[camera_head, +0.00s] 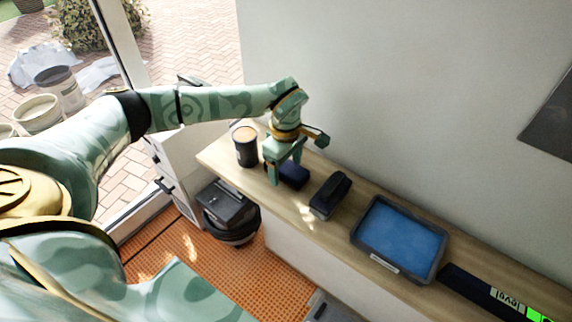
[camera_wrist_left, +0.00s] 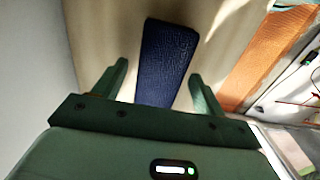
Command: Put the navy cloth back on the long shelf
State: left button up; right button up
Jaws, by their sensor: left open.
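The navy cloth (camera_head: 295,176) lies folded on the long wooden shelf (camera_head: 325,236), between a dark cup and a black block-like tool. In the left wrist view the cloth (camera_wrist_left: 166,62) is a narrow navy strip lying on the pale shelf top (camera_wrist_left: 108,32). My left gripper (camera_head: 284,170) is open and empty, close to the cloth, its fingers pointing down. In the wrist view its fingers (camera_wrist_left: 158,88) stand on either side of the cloth's near end, with gaps showing. The gripper hides part of the cloth in the head view. My right gripper does not show.
A dark cup (camera_head: 246,149) stands left of the gripper. A black tool (camera_head: 329,194) and a tray with a blue inside (camera_head: 356,236) lie to the right, then a black level (camera_head: 470,289). A wall runs behind the shelf. A dark bin (camera_head: 228,210) stands on the orange floor.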

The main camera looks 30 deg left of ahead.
aim_at(286, 166)
pick_arm(q)
notch_tip(286, 166, up, 12)
jog(key=p, duration=0.1)
jog(key=shift+p, duration=0.35)
jog(key=shift+f, duration=0.1)
